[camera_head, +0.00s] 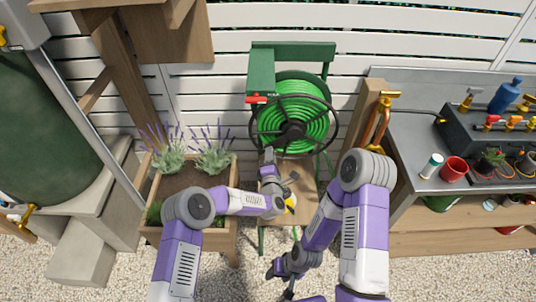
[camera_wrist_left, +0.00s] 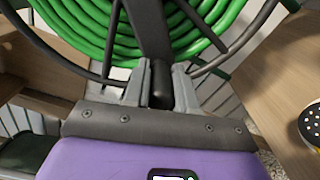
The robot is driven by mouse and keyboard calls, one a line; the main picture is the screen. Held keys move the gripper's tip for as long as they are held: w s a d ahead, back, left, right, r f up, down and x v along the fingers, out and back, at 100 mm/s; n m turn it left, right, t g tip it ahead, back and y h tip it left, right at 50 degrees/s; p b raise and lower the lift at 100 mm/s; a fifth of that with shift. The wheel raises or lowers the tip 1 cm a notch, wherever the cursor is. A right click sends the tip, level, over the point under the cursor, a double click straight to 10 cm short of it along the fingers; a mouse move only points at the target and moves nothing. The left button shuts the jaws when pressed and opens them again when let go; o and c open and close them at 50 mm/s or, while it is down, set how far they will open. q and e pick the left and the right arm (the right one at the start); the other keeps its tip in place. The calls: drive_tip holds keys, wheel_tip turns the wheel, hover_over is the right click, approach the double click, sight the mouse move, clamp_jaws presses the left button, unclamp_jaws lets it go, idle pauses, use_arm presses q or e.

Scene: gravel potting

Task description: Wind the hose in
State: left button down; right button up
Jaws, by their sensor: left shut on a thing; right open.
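The green hose (camera_head: 308,112) lies in many coils on the reel, behind the dark spoked wheel (camera_head: 293,132). The reel hangs in a green stand (camera_head: 292,47) against the white slatted fence. My left gripper (camera_head: 268,158) is at the lower left of the wheel. In the left wrist view its fingers (camera_wrist_left: 160,90) are shut on the wheel's black crank handle (camera_wrist_left: 161,72), with the coiled hose (camera_wrist_left: 90,30) right behind. My right gripper (camera_head: 285,272) is low over the gravel, open and apart from the reel. A yellow-rimmed spray head (camera_wrist_left: 313,124) shows at the right edge there.
A wooden planter (camera_head: 150,205) with lavender stands left of the reel. A bench (camera_head: 405,150) with a red pot (camera_head: 453,169) and a blue bottle (camera_head: 505,95) stands right. A red lever (camera_head: 257,99) sits on the stand's left side. A wooden post with a brass tap (camera_head: 383,97) stands beside the reel.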

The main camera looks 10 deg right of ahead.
use_arm(q)
drive_tip(key=shift+d+f, duration=0.1)
drive_tip(key=shift+d, duration=0.05)
idle(0.3)
drive_tip(key=c, duration=0.9)
unclamp_jaws()
drive_tip(key=p+v, duration=0.2)
drive_tip(key=v, duration=0.5)
drive_tip(key=shift+s, duration=0.3)
